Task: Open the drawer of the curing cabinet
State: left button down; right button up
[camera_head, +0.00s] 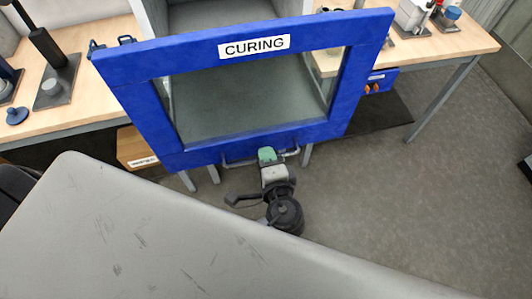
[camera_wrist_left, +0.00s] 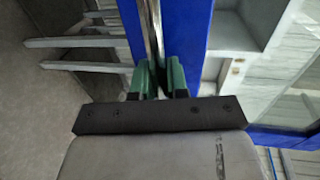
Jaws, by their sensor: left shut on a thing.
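The curing cabinet shows a blue front frame (camera_head: 130,92) with a white CURING label (camera_head: 254,46) and a large window. A metal bar handle (camera_head: 236,163) runs along its lower edge. My left gripper (camera_head: 268,154) is at this handle, below the window. In the left wrist view, the green fingers of the gripper (camera_wrist_left: 161,80) are shut around the handle bar (camera_wrist_left: 153,30), beside the blue front (camera_wrist_left: 180,28). Grey cabinet walls show above and behind the frame. How far the front stands out is hard to tell. My right gripper is not in view.
A wooden workbench (camera_head: 95,88) with a dark stand (camera_head: 52,90) lies to the left. Another bench part (camera_head: 465,42) with small items is at the right. A blue bin (camera_head: 382,80) and a wooden box (camera_head: 135,148) sit lower down. The floor at right (camera_head: 420,190) is clear.

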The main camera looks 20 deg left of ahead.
pick_arm(q)
jog(key=c, duration=1.2)
grip_release()
jog(key=shift+o, duration=0.3)
jog(key=shift+w, duration=0.1)
jog(key=shift+s+d, duration=0.2)
jog(key=shift+s, duration=0.15)
jog(key=b+v, duration=0.3)
jog(key=v, duration=0.7)
